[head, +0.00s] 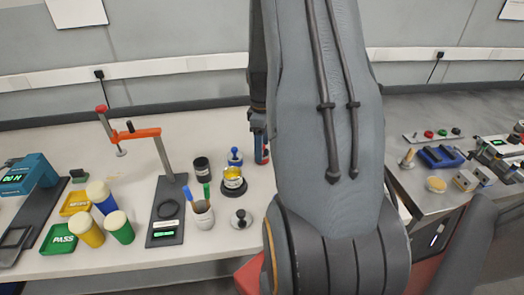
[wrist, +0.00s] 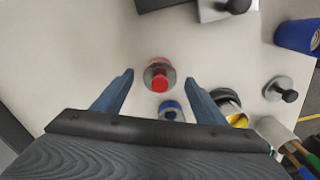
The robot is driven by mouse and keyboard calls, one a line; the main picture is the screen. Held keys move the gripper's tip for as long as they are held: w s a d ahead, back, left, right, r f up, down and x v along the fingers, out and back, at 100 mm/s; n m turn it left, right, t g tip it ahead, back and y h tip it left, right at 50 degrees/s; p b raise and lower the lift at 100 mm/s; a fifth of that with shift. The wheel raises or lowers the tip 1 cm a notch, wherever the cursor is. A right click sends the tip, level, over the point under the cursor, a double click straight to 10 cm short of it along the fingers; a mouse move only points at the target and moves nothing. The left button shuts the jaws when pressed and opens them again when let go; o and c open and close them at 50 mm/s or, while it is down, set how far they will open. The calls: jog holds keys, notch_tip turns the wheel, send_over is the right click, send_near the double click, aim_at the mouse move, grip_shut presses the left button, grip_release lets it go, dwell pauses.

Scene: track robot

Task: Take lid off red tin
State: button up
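My gripper (wrist: 160,77) is open, with one finger to each side of the tin and a gap on both sides. In the head view my arm covers most of this spot.
A blue-knobbed tin (head: 235,157) stands close by, also in the wrist view (wrist: 172,111). An open tin with yellow inside (head: 233,180), a loose black-knobbed lid (head: 240,219) and a pen cup (head: 202,215) are near. An orange clamp (head: 135,134) stands left.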

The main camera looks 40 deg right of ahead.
jog(key=c, duration=1.1)
